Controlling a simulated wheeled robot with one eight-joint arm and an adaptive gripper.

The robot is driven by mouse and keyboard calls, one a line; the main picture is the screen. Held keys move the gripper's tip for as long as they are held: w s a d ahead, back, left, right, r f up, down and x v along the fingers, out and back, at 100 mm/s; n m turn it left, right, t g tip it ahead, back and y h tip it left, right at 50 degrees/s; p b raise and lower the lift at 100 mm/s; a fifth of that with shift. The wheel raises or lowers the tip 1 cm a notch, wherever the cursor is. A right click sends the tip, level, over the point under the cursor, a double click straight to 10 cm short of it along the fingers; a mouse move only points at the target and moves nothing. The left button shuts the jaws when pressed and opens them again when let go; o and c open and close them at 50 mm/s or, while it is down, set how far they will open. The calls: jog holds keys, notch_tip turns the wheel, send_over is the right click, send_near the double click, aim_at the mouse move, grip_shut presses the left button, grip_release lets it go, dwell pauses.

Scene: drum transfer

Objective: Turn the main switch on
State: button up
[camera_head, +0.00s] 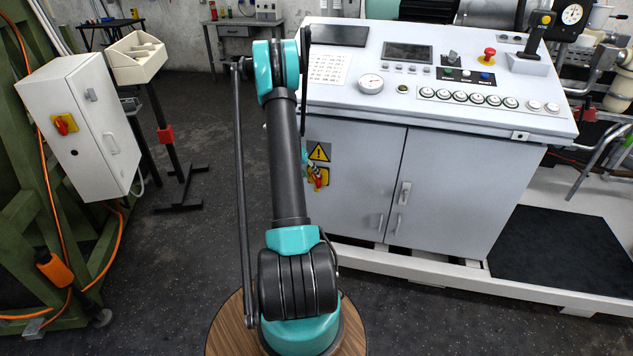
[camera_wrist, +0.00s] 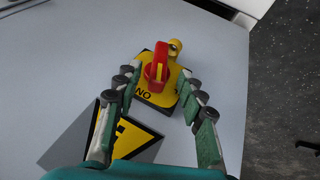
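A red rotary switch knob (camera_wrist: 157,69) sits on a yellow plate (camera_wrist: 178,85) with a black base, on the grey cabinet door. In the wrist view the plate's lettering near its lower left looks upside down. The knob's grip runs roughly up and down in that view. In the head view the red and yellow switch (camera_head: 318,180) shows small at the cabinet's left side, partly behind my arm. My gripper (camera_wrist: 160,84) is open, its fingers on either side of the switch plate. I cannot tell whether they touch it. In the head view my gripper is mostly hidden.
A yellow warning triangle (camera_head: 318,152) is beside the switch. The grey console (camera_head: 430,75) above carries buttons and a red emergency knob (camera_head: 489,53). A white box (camera_head: 83,125) at the left has another red and yellow switch (camera_head: 64,124). Dark floor lies between.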

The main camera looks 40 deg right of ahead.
aim_at(314, 177)
jog(key=x, duration=0.6)
jog(key=shift+f, duration=0.15)
jog(key=shift+d, duration=0.1)
grip_shut()
